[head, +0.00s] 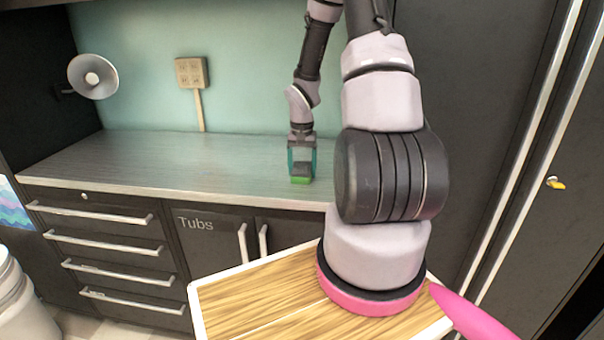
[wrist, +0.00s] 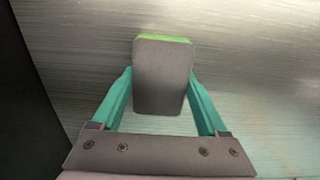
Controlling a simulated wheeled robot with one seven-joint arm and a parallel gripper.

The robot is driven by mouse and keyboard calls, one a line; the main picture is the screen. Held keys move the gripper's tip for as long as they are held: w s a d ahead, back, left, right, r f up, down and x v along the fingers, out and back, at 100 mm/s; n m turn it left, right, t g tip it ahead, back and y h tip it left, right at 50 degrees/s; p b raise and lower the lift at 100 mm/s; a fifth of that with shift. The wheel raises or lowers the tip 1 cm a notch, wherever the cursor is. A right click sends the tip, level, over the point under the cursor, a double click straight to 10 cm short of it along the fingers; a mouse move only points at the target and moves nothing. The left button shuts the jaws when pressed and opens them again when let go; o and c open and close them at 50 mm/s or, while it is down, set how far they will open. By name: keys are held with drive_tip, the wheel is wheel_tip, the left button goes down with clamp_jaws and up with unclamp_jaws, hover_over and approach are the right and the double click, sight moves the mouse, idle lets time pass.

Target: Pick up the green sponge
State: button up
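The green sponge (wrist: 163,77) shows in the wrist view as an upright grey block with a bright green strip along its far edge. In the head view the sponge (head: 301,180) shows green at the bottom with grey above, at the countertop. My gripper (wrist: 160,78) points down over it, with one teal finger on each side. The finger ends meet the sponge's sides in the picture, but I cannot tell whether they press on it. My gripper also shows in the head view (head: 302,172). Whether the sponge rests on the counter or hangs just above is unclear.
The grey countertop (head: 190,165) is otherwise clear around the sponge. A teal wall with an outlet box (head: 192,72) and a round lamp (head: 92,77) stands behind. Drawers and a "Tubs" cabinet (head: 212,240) with handles lie below. Tall dark cabinets (head: 485,110) close off the right.

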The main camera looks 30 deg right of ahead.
sight(302, 168)
drive_tip(key=shift+c, duration=0.7)
wheel_tip(302, 168, up, 10)
